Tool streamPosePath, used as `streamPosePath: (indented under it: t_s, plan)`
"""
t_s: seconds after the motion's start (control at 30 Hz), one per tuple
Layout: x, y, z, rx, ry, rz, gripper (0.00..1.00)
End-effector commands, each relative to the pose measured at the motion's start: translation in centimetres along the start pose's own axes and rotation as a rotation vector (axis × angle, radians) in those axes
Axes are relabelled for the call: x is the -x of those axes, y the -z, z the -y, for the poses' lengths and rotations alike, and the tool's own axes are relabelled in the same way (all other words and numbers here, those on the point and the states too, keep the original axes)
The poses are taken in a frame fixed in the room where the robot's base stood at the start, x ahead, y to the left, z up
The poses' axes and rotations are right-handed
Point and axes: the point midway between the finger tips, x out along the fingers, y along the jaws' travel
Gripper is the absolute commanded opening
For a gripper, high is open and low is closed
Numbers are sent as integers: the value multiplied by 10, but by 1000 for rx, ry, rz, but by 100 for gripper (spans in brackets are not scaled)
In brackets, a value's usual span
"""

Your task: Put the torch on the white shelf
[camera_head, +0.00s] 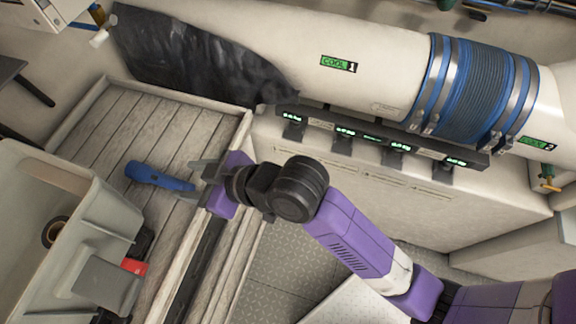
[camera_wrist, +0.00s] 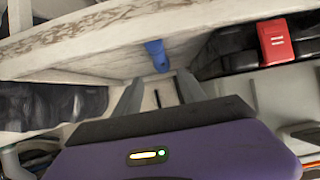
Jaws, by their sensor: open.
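The blue torch (camera_head: 158,177) lies on a weathered, pale slatted wooden surface (camera_head: 150,125) at the left of the head view. In the wrist view the torch (camera_wrist: 156,55) shows just beyond the fingertips, roughly centred between them. My gripper (camera_head: 194,177) is open and empty, with its fingers pointing at the torch's right end. The fingers also show in the wrist view (camera_wrist: 158,85). I cannot tell whether they overlap the torch's end. No surface is clearly identifiable as the white shelf; a plain white panel (camera_head: 352,306) shows at the bottom.
A grey bin (camera_head: 40,200) with a roll of tape (camera_head: 54,231) stands at the left, near a red item (camera_head: 133,267). A raised wooden rim (camera_head: 185,97) edges the slatted surface. A large white duct (camera_head: 290,50) and a dark rail (camera_head: 370,138) lie behind.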

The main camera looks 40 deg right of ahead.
Motion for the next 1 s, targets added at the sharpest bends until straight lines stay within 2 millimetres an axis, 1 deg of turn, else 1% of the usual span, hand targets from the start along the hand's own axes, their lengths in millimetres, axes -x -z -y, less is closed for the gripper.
streamPosePath:
  t_s: [0.07,0.17,0.27,0.37,0.4,0.47,0.53,0.6,0.67,0.7,0.83,0.9,1.0]
  plan:
    - [1,-3,-2,-2,-6,1,48]
    - [9,-18,-10,-10,-36,2,48]
    - [26,-42,-24,-27,-92,-2,48]
    - [50,-70,-37,-46,-158,-14,48]
    - [62,-81,-41,-52,-185,-19,48]
    - [80,-97,-46,-65,-225,-29,48]
    - [105,-114,-49,-80,-272,-42,48]
    - [130,-129,-49,-95,-316,-57,48]
    - [152,-139,-47,-108,-351,-72,48]
    - [167,-145,-45,-118,-372,-80,48]
    - [215,-157,-31,-151,-437,-115,48]
    - [240,-159,-22,-170,-468,-134,48]
    - [269,-157,-8,-196,-505,-163,48]
